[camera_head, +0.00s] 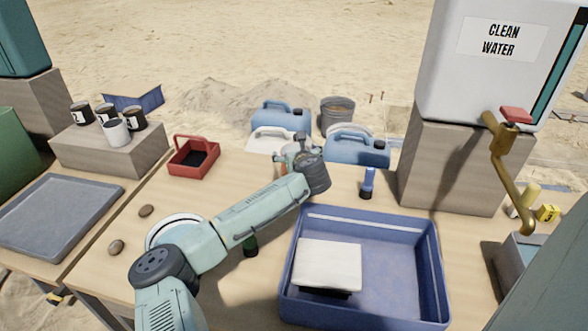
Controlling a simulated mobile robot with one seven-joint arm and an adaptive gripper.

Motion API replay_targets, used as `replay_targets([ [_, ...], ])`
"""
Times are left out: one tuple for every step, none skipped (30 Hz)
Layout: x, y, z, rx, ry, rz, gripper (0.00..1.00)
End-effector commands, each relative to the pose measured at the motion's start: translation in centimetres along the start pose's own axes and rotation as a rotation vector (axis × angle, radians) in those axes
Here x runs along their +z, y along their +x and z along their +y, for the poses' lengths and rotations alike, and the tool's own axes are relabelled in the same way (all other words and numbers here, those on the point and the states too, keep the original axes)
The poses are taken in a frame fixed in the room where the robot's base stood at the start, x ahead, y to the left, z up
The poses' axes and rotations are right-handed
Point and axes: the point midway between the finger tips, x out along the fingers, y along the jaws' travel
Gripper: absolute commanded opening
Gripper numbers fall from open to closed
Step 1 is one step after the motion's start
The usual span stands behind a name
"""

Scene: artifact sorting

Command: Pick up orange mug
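My arm reaches from the lower left across the table, and my gripper (295,155) is near the table's back edge, in front of the white and blue jugs. A small orange patch, likely the orange mug (281,168), shows just beside and below my gripper. The rest of it is hidden behind my arm and wrist. The fingers are small and partly covered, so I cannot tell whether they are open, shut or touching the mug.
A blue tray (425,270) with a white block (328,263) is front right. A red basket (180,170) is left of my gripper. A blue bottle (367,184) stands to its right. A water tank (480,70) on a block (445,170) rises at right. Two brown stones (116,247) lie left.

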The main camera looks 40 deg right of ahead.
Motion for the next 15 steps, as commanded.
replay_targets([
  [0.00,-0.01,0.02,0.000,0.000,0.000,0.88],
  [0.01,-0.01,0.02,0.000,0.000,0.000,0.86],
  [0.01,-0.01,0.03,0.000,0.000,0.000,0.84],
  [0.02,-0.01,0.03,0.000,0.000,0.000,0.82],
  [0.02,-0.02,0.03,0.000,0.000,0.000,0.80],
  [0.02,-0.02,0.03,0.000,0.000,0.000,0.77],
  [0.03,-0.02,0.03,0.000,0.000,0.000,0.75],
  [0.03,-0.02,0.03,0.000,0.000,0.000,0.73],
  [0.03,-0.02,0.03,0.000,0.000,0.000,0.70],
  [0.03,-0.03,0.03,0.000,0.000,0.000,0.68],
  [0.03,-0.03,0.03,0.000,0.000,0.000,0.66],
  [0.03,-0.03,0.04,0.001,0.000,0.000,0.64],
  [0.03,-0.03,0.03,0.001,0.000,0.000,0.62],
  [0.03,-0.03,0.03,0.001,0.000,0.000,0.60],
  [0.04,-0.03,0.03,0.001,0.000,0.000,0.57],
])
